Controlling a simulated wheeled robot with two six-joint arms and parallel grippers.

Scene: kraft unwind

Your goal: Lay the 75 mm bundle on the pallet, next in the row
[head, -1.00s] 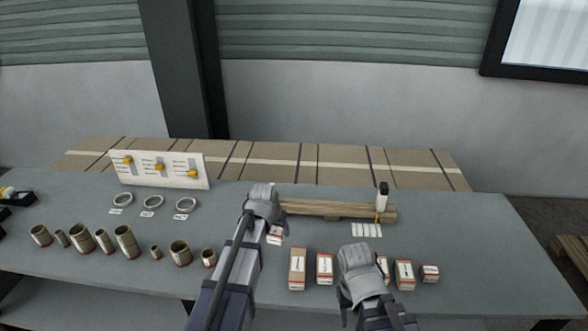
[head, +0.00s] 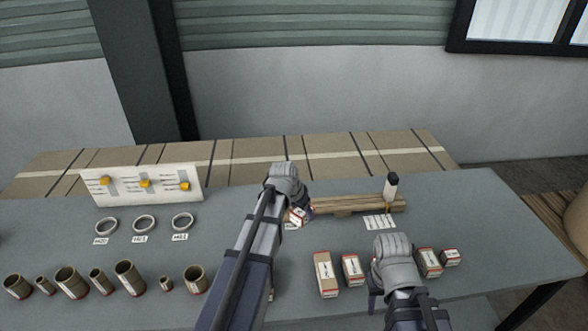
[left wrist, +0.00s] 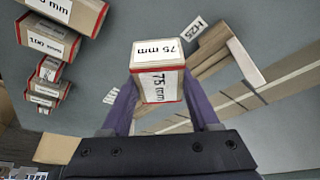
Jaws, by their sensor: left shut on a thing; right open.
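My left gripper (head: 286,190) is shut on a small white-and-brown bundle (head: 298,215) at the near left end of the wooden pallet (head: 350,204). In the left wrist view the bundle (left wrist: 158,78) sits between the purple fingers, its labels reading 75 mm. Whether it touches the pallet cannot be told. The visible pallet slats look bare in the head view; the left end is partly hidden by my gripper. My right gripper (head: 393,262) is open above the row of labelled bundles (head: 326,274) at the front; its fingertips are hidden.
A dark-capped bottle (head: 391,187) stands at the pallet's right end, with white cards (head: 380,222) in front. Rings (head: 145,223), brown tubes (head: 70,281) and a white board (head: 140,184) are at left. The table is clear right of the pallet.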

